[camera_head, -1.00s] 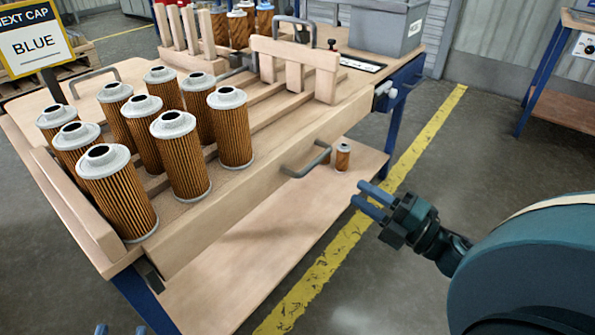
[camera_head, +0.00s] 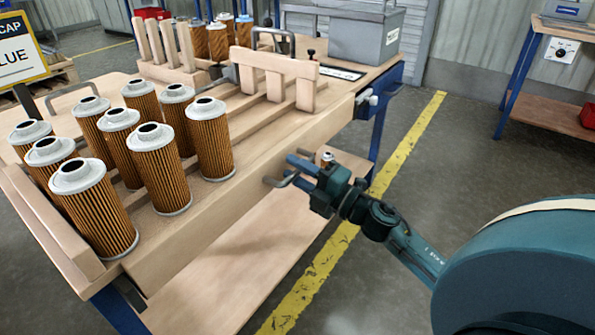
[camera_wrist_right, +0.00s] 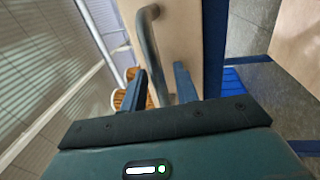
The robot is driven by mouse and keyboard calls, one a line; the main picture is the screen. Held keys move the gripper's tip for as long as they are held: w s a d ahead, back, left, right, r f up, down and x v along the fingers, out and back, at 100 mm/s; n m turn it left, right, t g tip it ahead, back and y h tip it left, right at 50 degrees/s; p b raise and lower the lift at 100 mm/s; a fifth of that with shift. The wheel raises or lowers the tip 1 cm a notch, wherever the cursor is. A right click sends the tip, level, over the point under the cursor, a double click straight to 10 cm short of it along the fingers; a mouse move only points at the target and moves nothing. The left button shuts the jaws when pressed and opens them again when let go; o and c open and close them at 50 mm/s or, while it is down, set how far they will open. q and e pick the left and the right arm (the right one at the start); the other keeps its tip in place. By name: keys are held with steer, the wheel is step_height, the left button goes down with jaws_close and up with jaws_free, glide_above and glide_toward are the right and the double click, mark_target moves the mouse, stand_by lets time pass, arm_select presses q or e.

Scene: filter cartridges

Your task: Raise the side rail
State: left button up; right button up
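The side rail (camera_head: 222,212) is a long wooden board along the near side of the workbench, low beside the filter cartridges. Its grey bar handle (camera_head: 276,182) is partly hidden by my right gripper (camera_head: 291,170). In the right wrist view the handle (camera_wrist_right: 147,32) rises in front of the rail (camera_wrist_right: 178,30) and runs down between the two spread fingers of my right gripper (camera_wrist_right: 160,74). The gripper is open, and I cannot tell whether either finger touches the bar. My left gripper is not in view.
Several pleated filter cartridges (camera_head: 165,168) with grey caps stand behind the rail. A wooden stop (camera_head: 276,72) and a grey bin (camera_head: 365,35) are farther back. A latch (camera_head: 367,97) sits at the bench's right corner. A lower shelf (camera_head: 240,262) lies below; the floor at right is open.

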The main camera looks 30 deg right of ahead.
jaws_close()
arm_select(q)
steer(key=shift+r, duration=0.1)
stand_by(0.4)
